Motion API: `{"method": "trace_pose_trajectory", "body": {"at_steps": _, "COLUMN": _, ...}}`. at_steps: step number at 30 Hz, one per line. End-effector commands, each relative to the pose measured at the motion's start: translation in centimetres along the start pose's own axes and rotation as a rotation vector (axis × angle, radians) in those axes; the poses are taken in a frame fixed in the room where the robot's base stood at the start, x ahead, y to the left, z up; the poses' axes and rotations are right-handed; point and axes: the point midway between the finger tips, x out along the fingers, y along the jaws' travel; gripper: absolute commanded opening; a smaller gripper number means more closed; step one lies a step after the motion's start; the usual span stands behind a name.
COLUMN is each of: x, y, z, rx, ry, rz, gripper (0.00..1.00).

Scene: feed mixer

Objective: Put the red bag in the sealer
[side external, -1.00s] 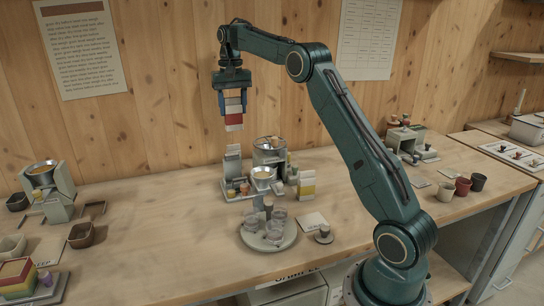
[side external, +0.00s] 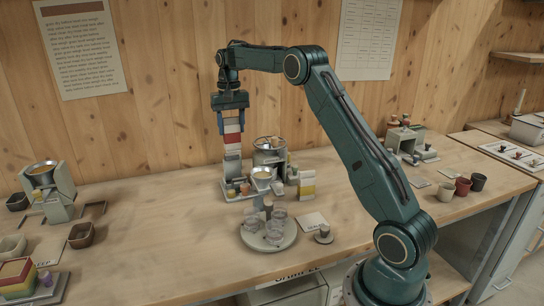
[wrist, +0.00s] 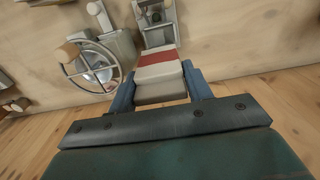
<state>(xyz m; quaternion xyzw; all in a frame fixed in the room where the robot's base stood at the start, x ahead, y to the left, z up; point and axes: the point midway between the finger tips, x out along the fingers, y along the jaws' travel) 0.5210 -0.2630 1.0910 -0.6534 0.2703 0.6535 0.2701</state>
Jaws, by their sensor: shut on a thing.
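The red bag (side external: 232,129) is a small block-like packet with red and white bands. My gripper (side external: 232,120) points down and is shut on it, with a blue finger on each side. The bag hangs upright just above a pale upright piece (side external: 233,163) on the grey bench machine, which looks like the sealer; I cannot tell whether they touch. In the wrist view, the bag (wrist: 158,70) sits between the fingers of my gripper (wrist: 160,90), and a grey fixture (wrist: 155,14) shows beyond it. The sealer's opening is hidden.
A yellow-banded packet (side external: 306,186) stands to the right. A round tray (side external: 270,246) with cups is in front.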

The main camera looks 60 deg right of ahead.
Motion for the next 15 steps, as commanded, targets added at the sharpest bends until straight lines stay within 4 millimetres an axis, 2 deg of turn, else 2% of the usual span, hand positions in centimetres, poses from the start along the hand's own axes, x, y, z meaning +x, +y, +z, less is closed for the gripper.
{"method": "trace_pose_trajectory", "body": {"at_steps": 9, "x": 6.2, "y": 0.0, "z": 0.0, "rx": 0.000, "ry": -0.003, "rz": 0.001, "gripper": 0.25}}
{"method": "trace_pose_trajectory", "body": {"at_steps": 15, "x": 8.8, "y": 0.0, "z": 0.0, "rx": 0.000, "ry": 0.000, "rz": 0.000, "gripper": 0.25}}
